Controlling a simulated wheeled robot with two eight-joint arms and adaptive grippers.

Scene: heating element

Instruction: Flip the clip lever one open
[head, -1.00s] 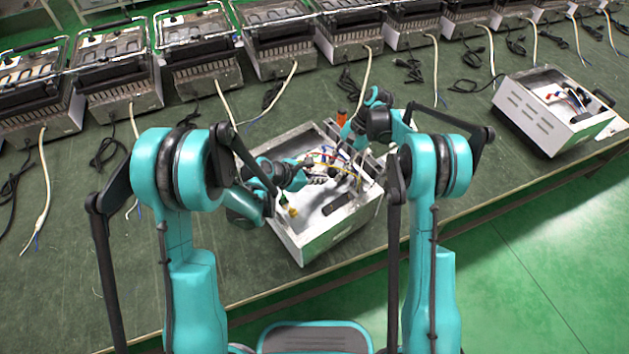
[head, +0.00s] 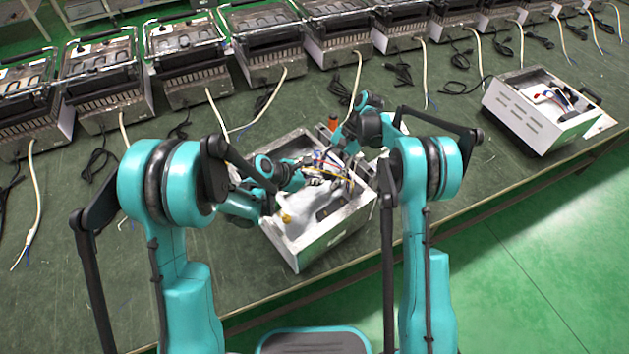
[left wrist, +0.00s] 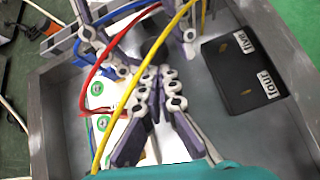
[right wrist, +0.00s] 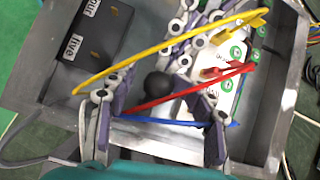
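The open metal box (head: 345,231) stands tilted in the head view with both grippers inside it. A white clip block (left wrist: 100,122) with green round marks lies in it, partly hidden by wires and fingers; it also shows in the right wrist view (right wrist: 226,98). Red (left wrist: 110,62), yellow (left wrist: 150,62) and blue (right wrist: 190,122) wires cross over it. Individual clip levers are hard to tell apart. My left gripper (left wrist: 158,76) has its fingertips drawn together beside the block; nothing clear shows between them. My right gripper (right wrist: 155,98) has its fingers wide apart, with wires crossing the gap.
A black part with labels "four" and "five" (left wrist: 240,70) lies inside the box. A row of similar appliances (head: 190,75) with loose cables stands along the back. Another open box (head: 530,115) stands at the right. Bare green table (head: 420,195) lies between the two open boxes.

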